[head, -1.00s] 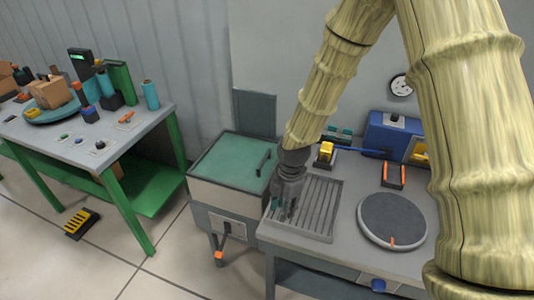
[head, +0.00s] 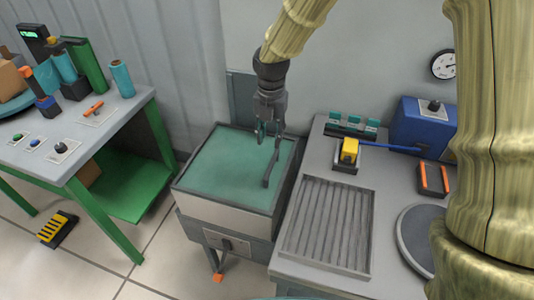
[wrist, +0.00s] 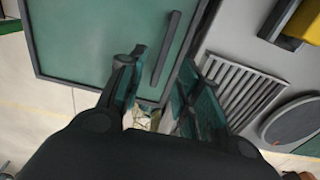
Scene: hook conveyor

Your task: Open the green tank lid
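The green tank lid (head: 228,168) lies flat and closed on the square tank (head: 225,217). A dark bar handle (head: 271,168) stands near the lid's right edge. My gripper (head: 269,137) points down over the lid's right part, close to the handle in the head view. In the wrist view the lid (wrist: 95,45) fills the upper left, and the handle (wrist: 165,48) shows beyond and between the fingers. My gripper (wrist: 158,115) is open with teal finger pads apart and nothing between them. The exact height above the lid is unclear.
Right of the tank is a grey bench with a slatted tray (head: 328,225), a yellow block (head: 349,150), a blue box (head: 420,125) and a round plate (head: 415,238). A green-legged table (head: 75,150) stands left. A dark upright panel (head: 241,98) is behind the tank.

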